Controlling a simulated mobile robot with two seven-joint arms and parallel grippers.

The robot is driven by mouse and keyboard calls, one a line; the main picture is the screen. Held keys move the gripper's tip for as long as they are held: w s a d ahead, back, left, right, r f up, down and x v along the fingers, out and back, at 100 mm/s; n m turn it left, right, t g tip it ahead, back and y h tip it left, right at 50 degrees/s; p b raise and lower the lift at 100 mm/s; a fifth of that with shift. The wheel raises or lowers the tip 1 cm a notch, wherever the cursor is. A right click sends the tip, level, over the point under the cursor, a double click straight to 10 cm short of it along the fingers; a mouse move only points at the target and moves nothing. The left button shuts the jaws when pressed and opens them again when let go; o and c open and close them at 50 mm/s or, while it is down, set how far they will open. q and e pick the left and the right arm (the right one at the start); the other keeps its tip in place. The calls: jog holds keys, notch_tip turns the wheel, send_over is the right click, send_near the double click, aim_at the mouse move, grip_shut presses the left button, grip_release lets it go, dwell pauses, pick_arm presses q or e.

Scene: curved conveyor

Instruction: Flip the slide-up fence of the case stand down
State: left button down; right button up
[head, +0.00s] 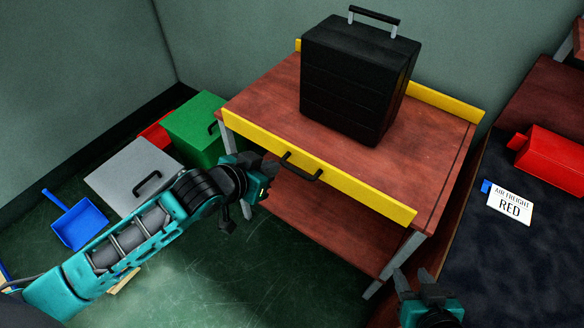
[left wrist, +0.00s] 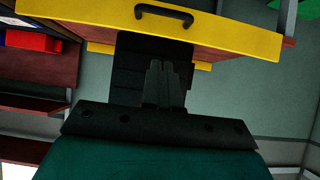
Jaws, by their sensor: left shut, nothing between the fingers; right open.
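The case stand (head: 350,165) is a red-brown wooden table with grey legs. Its yellow fence (head: 360,190) runs along the front edge, with a black handle (head: 301,167) at mid-length. How far the fence rises above the top is hard to tell. My left gripper (head: 268,170) is shut and empty, in front of the fence and left of the handle, not visibly gripping it. In the left wrist view its closed fingers (left wrist: 165,72) point toward the fence (left wrist: 235,36) and handle (left wrist: 163,14). My right gripper (head: 415,278) is open and empty at the bottom, near the stand's right leg.
A black case (head: 355,80) stands upright on the stand. A second yellow strip (head: 440,101) lines the back edge. Left on the floor are a green box (head: 193,128), a grey lidded box (head: 130,175) and a blue dustpan (head: 75,222). A dark conveyor (head: 530,255) lies right.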

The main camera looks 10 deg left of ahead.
pick_arm(q)
send_over(292, 170)
jog(key=s, duration=0.3)
notch_tip(292, 170, down, 5)
jog(key=f, duration=0.3)
jog(key=shift+w+d, duration=0.2)
jog(key=shift+w, duration=0.1)
jog(key=shift+w+f, duration=0.1)
jog(key=shift+f, duration=0.4)
pick_arm(e)
jog(key=shift+w+f, duration=0.1)
jog(key=shift+w, duration=0.1)
pick_arm(q)
jog(key=shift+d+f+b, duration=0.1)
jog(key=shift+f+b, duration=0.05)
jog(key=shift+b, duration=0.15)
pick_arm(e)
jog(key=shift+f, duration=0.1)
